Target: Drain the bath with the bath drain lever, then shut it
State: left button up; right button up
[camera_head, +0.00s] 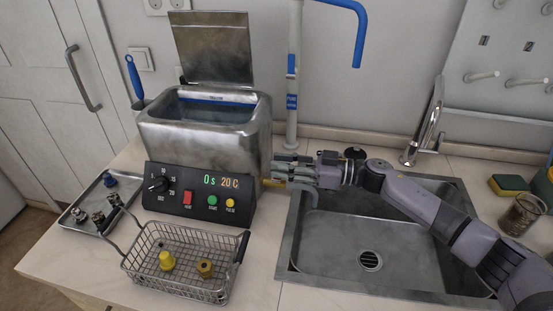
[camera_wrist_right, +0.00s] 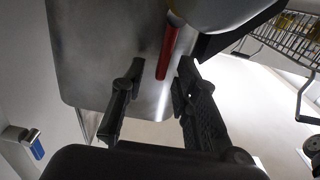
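The bath (camera_head: 205,135) is a steel tank with its lid up and a control panel reading 0 s and 20 C. A red bar, apparently the drain lever (camera_wrist_right: 168,52), shows against the tank's side in the right wrist view. My right gripper (camera_head: 285,172) is at the bath's right side, beside the sink; it also shows in the wrist view (camera_wrist_right: 161,68). Its fingers are apart, with the red bar between and beyond their tips. Contact is not clear. In the head view the gripper hides the lever. My left gripper is not in view.
The sink (camera_head: 350,240) is below my right arm. A wire basket (camera_head: 185,237) with two small fittings stands before the bath. A tray (camera_head: 100,205) with fittings lies left.

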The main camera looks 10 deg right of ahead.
jog(key=shift+x, duration=0.85)
jog(key=shift+c, duration=0.2)
grip_shut()
